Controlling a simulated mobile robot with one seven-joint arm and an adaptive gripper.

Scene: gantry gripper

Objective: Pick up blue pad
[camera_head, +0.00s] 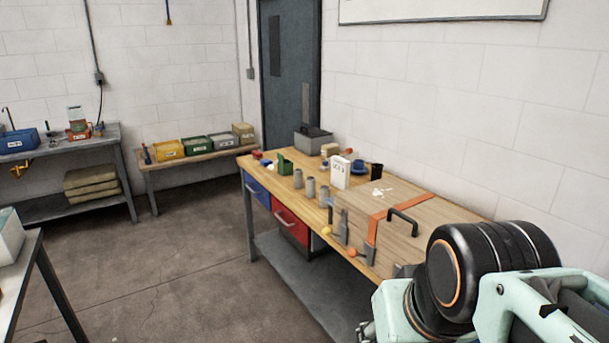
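I cannot make out a blue pad for certain. A small blue item (266,162) lies at the far left end of the wooden workbench, next to a red item (257,155). A blue round object (358,168) sits farther back on the same bench, behind a white box (340,172). Both are too small to identify. My arm fills the lower right corner, in front of the bench's near end. My gripper's fingers cannot be made out in this view.
The workbench (330,215) holds a green block (285,164), several grey cylinders, upright tools along the front edge, and a wooden board (425,212) with a black handle. A grey box (313,138) stands at the back. Open floor (180,265) lies left of the bench.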

